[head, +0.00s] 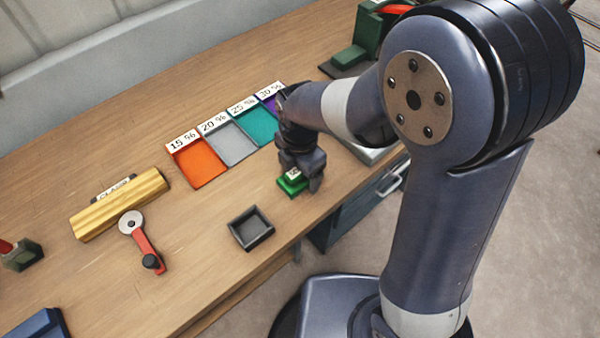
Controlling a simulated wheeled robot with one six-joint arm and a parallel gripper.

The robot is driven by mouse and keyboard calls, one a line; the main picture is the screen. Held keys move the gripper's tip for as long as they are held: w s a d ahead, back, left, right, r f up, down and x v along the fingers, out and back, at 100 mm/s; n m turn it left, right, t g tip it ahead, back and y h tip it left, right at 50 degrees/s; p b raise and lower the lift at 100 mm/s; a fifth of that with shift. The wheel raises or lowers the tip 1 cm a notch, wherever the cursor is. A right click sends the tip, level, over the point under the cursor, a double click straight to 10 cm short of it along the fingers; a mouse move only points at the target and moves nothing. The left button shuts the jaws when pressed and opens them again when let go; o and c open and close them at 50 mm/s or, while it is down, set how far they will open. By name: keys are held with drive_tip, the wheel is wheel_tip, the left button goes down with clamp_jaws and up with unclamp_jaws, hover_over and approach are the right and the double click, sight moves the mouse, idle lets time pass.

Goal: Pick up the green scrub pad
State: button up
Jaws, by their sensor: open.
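The green scrub pad (291,187) lies on the wooden bench near its front edge. A small pale label or block with dark marks shows on top of it. My gripper (303,176) points down right over the pad, its fingers at or just above it. The jaws are open. The fingers and wrist hide part of the pad, and I cannot tell whether they touch it.
A small black square tray (251,228) stands left of the pad. Behind are labelled trays: orange (200,163), grey (231,143), teal (261,126). A brass-coloured block (119,205) and a red-handled tool (143,243) lie left. The bench (200,285) ends close in front.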

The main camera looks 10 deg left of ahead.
drive_tip(key=shift+f, duration=0.2)
drive_tip(key=c, duration=1)
drive_tip(key=shift+r, duration=0.1)
drive_tip(key=shift+c, duration=0.2)
wheel_tip(320, 180, up, 10)
drive_tip(key=shift+f, duration=0.1)
